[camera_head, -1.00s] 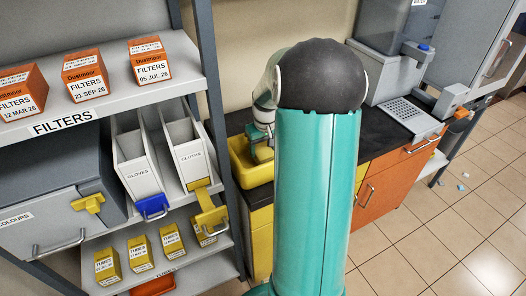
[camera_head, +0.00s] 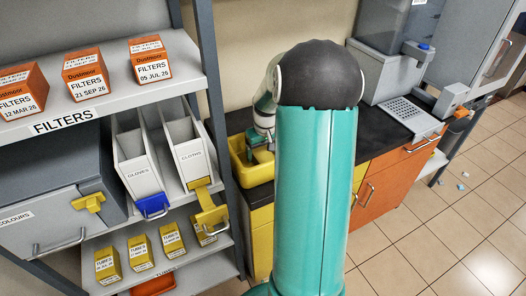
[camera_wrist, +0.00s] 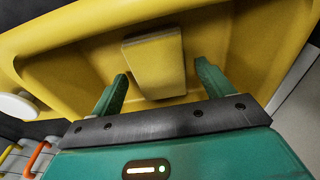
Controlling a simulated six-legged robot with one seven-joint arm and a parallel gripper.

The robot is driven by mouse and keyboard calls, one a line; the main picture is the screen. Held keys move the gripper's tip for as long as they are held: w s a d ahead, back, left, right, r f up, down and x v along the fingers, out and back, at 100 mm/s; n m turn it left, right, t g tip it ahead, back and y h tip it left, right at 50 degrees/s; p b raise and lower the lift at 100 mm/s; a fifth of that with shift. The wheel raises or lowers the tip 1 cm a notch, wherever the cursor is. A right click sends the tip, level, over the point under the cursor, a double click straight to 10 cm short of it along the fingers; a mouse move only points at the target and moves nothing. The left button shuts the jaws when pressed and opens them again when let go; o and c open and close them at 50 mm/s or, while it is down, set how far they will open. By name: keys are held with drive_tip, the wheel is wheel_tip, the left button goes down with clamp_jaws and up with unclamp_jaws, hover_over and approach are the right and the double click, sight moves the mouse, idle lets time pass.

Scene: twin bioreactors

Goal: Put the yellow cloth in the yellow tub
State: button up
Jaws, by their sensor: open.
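The yellow tub (camera_head: 238,170) stands on the dark counter, left of my arm in the head view. In the wrist view its yellow wall (camera_wrist: 60,38) surrounds my fingers. A yellow block-like piece (camera_wrist: 153,62), which looks like the folded yellow cloth, is inside the tub. My gripper (camera_wrist: 164,86) is open, with one finger on either side of this piece and gaps showing at both sides. In the head view my gripper (camera_head: 261,153) is at the tub, and the cloth cannot be made out clearly there.
A grey shelf rack (camera_head: 228,160) stands close left of the tub, with orange filter boxes (camera_head: 87,75), glove and cloth bins (camera_head: 192,155) and yellow tube boxes (camera_head: 140,253). A grey machine (camera_head: 392,80) stands on the counter at right. The tiled floor is mostly clear.

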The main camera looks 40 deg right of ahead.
sight(266, 157)
wheel_tip(266, 157, up, 12)
drive_tip(key=s, duration=0.1)
drive_tip(key=shift+s+a, duration=0.2)
drive_tip(key=shift+s, duration=0.15)
idle(0.5)
